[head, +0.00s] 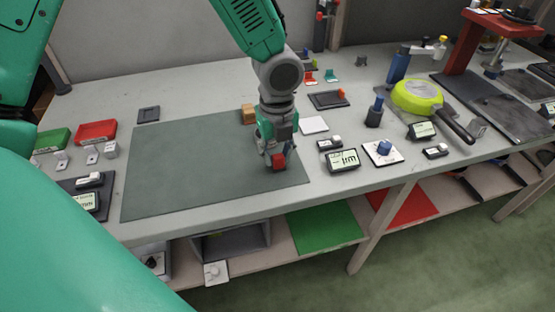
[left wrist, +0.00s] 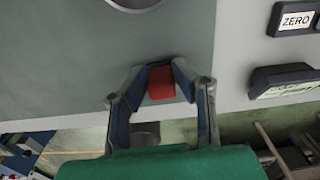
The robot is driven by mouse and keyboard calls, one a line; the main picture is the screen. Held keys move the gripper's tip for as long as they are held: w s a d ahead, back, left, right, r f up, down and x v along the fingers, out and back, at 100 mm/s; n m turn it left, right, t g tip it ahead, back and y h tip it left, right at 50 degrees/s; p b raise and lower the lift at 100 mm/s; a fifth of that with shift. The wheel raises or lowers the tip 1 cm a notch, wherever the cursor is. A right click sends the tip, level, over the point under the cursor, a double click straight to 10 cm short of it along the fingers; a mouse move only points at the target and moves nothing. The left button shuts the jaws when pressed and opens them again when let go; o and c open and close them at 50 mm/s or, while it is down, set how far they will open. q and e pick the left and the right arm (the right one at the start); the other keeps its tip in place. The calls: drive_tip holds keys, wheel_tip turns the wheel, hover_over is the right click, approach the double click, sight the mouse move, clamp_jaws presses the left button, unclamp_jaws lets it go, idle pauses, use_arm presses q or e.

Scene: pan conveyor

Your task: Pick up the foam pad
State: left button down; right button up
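My left gripper (head: 277,160) points down over the right part of the dark grey-green mat (head: 185,165). A small red block (head: 278,161) is between its fingertips, and I cannot tell for sure whether it is the foam pad. In the left wrist view the two fingers (left wrist: 160,75) close in on both sides of the red block (left wrist: 161,84) and appear to touch it. Whether the block rests on the mat or is slightly lifted is unclear. My right gripper is not in view.
An orange-brown block (head: 248,114) sits at the mat's back edge. A white square plate (head: 313,124) and a display (head: 343,160) stand right of the mat. A yellow-green pan (head: 417,97) is farther right. Red (head: 96,131) and green trays are at the left.

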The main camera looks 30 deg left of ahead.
sight(283, 156)
use_arm(q)
drive_tip(key=shift+d+r, duration=0.25)
drive_tip(key=shift+d, duration=0.6)
drive_tip(key=shift+d+r, duration=0.15)
drive_tip(key=shift+r, duration=0.1)
drive_tip(key=r, duration=0.2)
drive_tip(key=a+r+p, duration=0.1)
drive_tip(key=r, duration=0.2)
drive_tip(key=r+p, duration=0.1)
drive_tip(key=r, duration=0.2)
drive_tip(key=shift+a+r, duration=0.2)
drive_tip(key=shift+a, duration=0.15)
drive_tip(key=shift+d+r, duration=0.4)
drive_tip(key=shift+r, duration=0.05)
drive_tip(key=shift+d, duration=0.3)
drive_tip(key=c, duration=2.1)
unclamp_jaws()
clamp_jaws()
drive_tip(key=shift+a+f, duration=0.1)
drive_tip(key=shift+a, duration=0.5)
drive_tip(key=shift+d, duration=0.5)
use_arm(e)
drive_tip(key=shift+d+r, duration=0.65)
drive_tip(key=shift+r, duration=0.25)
